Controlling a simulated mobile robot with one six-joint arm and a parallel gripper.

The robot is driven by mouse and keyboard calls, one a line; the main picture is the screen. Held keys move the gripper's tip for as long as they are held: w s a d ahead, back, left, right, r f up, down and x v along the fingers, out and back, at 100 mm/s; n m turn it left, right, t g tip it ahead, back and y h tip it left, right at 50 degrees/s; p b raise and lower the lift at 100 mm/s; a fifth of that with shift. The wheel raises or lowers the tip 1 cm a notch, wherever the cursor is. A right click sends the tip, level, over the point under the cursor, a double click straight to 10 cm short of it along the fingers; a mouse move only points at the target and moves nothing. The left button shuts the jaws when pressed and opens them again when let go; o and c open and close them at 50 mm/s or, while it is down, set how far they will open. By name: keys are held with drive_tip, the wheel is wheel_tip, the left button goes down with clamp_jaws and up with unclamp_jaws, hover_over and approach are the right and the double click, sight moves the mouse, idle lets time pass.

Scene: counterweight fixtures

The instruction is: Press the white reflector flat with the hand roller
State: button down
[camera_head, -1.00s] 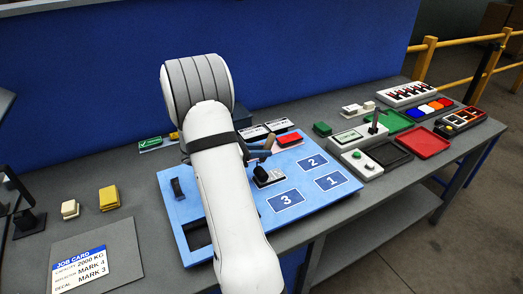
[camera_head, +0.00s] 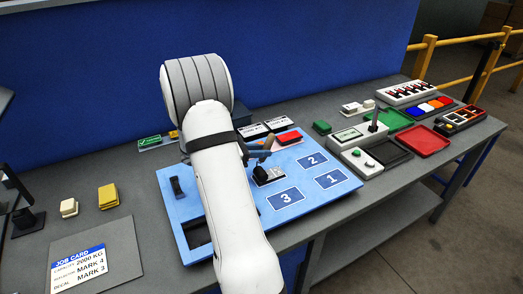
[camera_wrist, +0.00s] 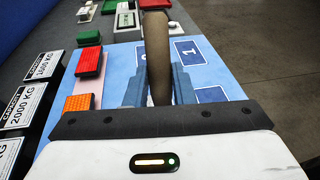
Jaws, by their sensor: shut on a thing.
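My gripper (camera_wrist: 158,88) is shut on the brown handle of the hand roller (camera_wrist: 157,50) in the wrist view. The handle stands up between the blue-grey fingers; the roller's lower end is hidden. In the head view my arm covers most of the gripper, and a bit of the handle (camera_head: 268,144) shows beside it over the blue board (camera_head: 243,213). I cannot make out a white reflector under the tool; that spot is hidden. A red reflector (camera_wrist: 89,62) and an orange one (camera_wrist: 78,103) show left of the gripper in the wrist view.
The board has pads numbered 1, 2 and 3 (camera_head: 286,198). Capacity plates (camera_wrist: 20,105) lie beside it. Button boxes (camera_head: 361,162), a green tray (camera_head: 392,121), a red tray (camera_head: 421,142) and parts trays stand right. A job card (camera_head: 82,265) and yellow block (camera_head: 108,196) lie left.

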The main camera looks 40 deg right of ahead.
sight(270, 145)
drive_tip(key=shift+r, duration=0.1)
idle(0.6)
drive_tip(key=shift+r+p, duration=0.4)
drive_tip(key=shift+d, duration=0.1)
drive_tip(key=shift+s+d, duration=0.25)
drive_tip(key=shift+d, duration=0.55)
drive_tip(key=shift+s+d, duration=0.25)
drive_tip(key=shift+d, duration=0.5)
drive_tip(key=shift+f+b, duration=0.35)
drive_tip(key=shift+f, duration=0.2)
idle(0.7)
drive_tip(key=shift+r, duration=0.15)
drive_tip(key=shift+r+p, duration=0.4)
idle(0.4)
drive_tip(key=shift+s+d, duration=0.25)
drive_tip(key=shift+d, duration=0.6)
drive_tip(key=shift+s+d, duration=0.25)
drive_tip(key=shift+d, duration=0.55)
